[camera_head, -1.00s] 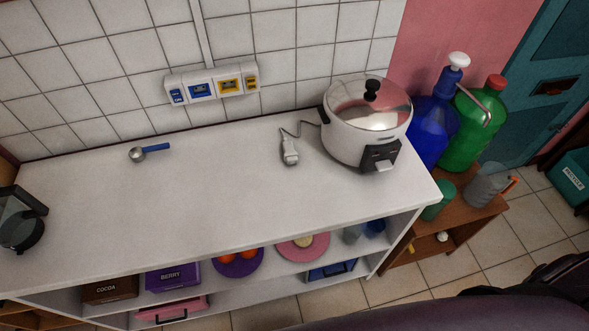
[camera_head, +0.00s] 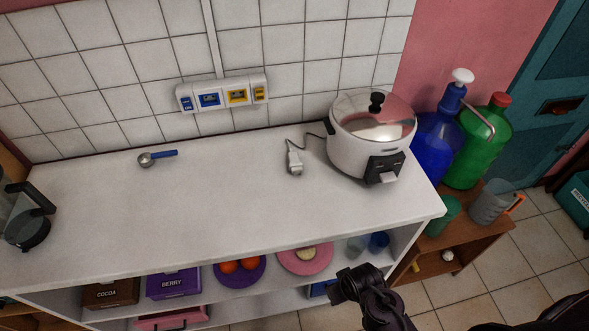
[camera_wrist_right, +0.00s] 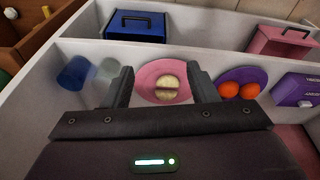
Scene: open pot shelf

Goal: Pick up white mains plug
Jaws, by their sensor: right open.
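The white mains plug (camera_head: 294,160) lies on the white counter top, just left of the rice cooker (camera_head: 366,143). A dark cord runs from it towards the cooker. The plug does not show in the right wrist view. My right arm comes in at the bottom right of the head view, in front of the shelf and well apart from the plug. My right gripper (camera_wrist_right: 162,86) is open, with nothing between its fingers; the open shelf shows beyond it. My left gripper is not in view.
A socket strip (camera_head: 222,94) is on the tiled wall. The counter's middle is clear. The shelf below holds a pink plate (camera_head: 304,262), a purple plate (camera_head: 240,272) and boxes.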

